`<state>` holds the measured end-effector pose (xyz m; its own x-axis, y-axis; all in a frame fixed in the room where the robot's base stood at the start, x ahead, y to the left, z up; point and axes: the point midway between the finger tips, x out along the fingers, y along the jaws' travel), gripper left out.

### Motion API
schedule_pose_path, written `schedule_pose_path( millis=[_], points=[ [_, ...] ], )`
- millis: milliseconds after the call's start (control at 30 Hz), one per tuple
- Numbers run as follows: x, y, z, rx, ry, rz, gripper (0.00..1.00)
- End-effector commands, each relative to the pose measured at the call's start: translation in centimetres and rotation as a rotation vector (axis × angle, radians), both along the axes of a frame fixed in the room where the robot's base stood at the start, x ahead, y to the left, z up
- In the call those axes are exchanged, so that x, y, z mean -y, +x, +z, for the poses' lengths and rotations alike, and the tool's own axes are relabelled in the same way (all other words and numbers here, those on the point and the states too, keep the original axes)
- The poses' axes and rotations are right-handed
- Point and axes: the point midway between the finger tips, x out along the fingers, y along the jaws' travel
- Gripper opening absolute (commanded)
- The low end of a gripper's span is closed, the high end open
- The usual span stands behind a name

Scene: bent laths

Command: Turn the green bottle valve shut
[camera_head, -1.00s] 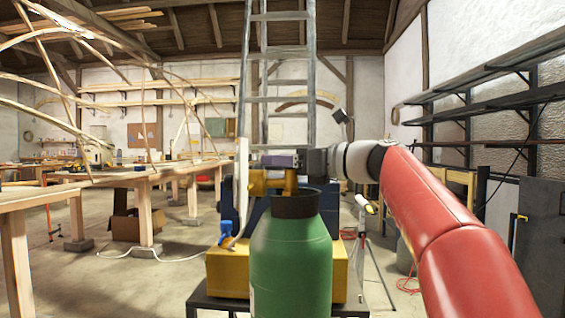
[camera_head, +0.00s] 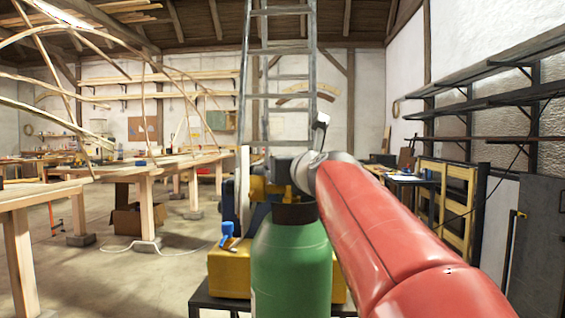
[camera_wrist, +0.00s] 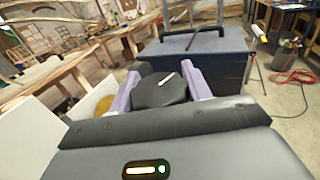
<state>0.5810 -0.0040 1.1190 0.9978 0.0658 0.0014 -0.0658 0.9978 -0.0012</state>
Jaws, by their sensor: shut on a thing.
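The green bottle (camera_head: 291,270) stands upright in front of me in the head view, with a dark collar (camera_head: 294,214) at its neck. Yellow brass-coloured valve parts (camera_head: 262,189) show just above the collar. In the wrist view, the purple fingers of my gripper (camera_wrist: 160,84) are shut on a dark, many-sided valve knob (camera_wrist: 160,97) with a white line on its face. In the head view my red arm and grey wrist reach in from the right and hide most of the gripper and the knob.
A yellow box (camera_head: 228,275) sits on a dark stand behind the bottle. A dark blue box (camera_wrist: 205,48) lies beyond the knob. A ladder (camera_head: 283,100) rises behind. Wooden workbenches (camera_head: 145,181) stand left, and black shelves (camera_head: 490,100) line the right wall.

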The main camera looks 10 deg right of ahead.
Motion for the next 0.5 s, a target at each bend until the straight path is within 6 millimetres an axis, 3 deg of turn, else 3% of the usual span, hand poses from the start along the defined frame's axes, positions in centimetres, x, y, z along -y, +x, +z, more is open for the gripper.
schedule_pose_path(
  millis=[500],
  points=[
    [0.61,0.0,-0.02,0.001,-0.006,-0.225,0.26]
  ],
)
